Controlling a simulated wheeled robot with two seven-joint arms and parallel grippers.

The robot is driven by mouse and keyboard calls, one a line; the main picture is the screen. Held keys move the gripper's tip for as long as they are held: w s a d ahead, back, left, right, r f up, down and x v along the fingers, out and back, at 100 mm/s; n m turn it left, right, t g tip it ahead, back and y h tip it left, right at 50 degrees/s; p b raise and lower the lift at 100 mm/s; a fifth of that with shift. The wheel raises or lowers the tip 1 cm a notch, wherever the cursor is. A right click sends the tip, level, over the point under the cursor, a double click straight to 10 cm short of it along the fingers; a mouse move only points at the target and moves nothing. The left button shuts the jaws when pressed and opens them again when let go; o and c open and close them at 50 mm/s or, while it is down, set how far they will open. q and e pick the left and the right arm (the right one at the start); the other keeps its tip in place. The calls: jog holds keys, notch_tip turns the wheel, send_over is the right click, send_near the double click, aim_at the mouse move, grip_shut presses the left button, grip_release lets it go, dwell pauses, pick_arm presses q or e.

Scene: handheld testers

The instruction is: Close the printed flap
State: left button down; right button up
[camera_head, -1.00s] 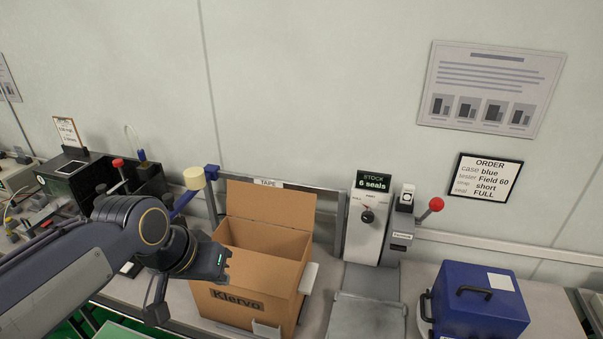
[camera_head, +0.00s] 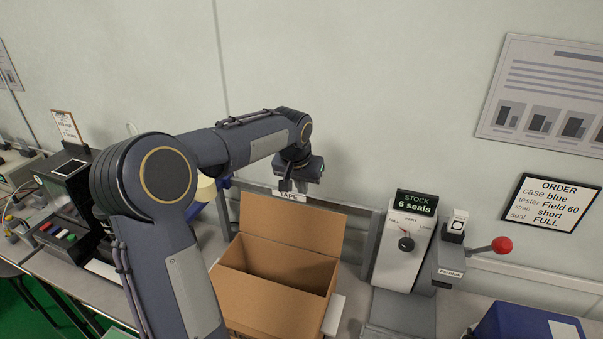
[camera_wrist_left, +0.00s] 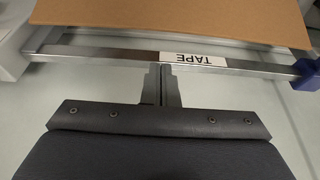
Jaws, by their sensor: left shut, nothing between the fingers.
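The open cardboard box (camera_head: 268,302) stands on the bench below the middle of the head view. Its rear flap (camera_head: 292,226) stands up, plain on the side facing me. The print seen earlier on the front is now out of sight. My left gripper (camera_head: 286,187) is shut and empty, above and behind the rear flap, close to the rail marked TAPE. In the left wrist view, the gripper tips (camera_wrist_left: 162,68) are just short of the rail (camera_wrist_left: 120,53), with the cardboard flap (camera_wrist_left: 210,14) beyond it. I cannot tell whether they touch the rail. My right gripper is not in view.
The rail's TAPE label (camera_head: 289,196) is behind the box. A sealing machine with a red-knobbed lever (camera_head: 502,245) and a STOCK display (camera_head: 416,203) stands right of it. A blue case (camera_head: 520,325) is at the lower right. My left arm covers the bench left of the box.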

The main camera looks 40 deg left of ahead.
aim_at(289, 224)
pick_arm(q)
jog(key=s, duration=0.1)
jog(key=s+f+p, duration=0.1)
jog(key=d, duration=0.1)
jog(key=shift+s+f, duration=0.25)
jog(key=shift+s, duration=0.15)
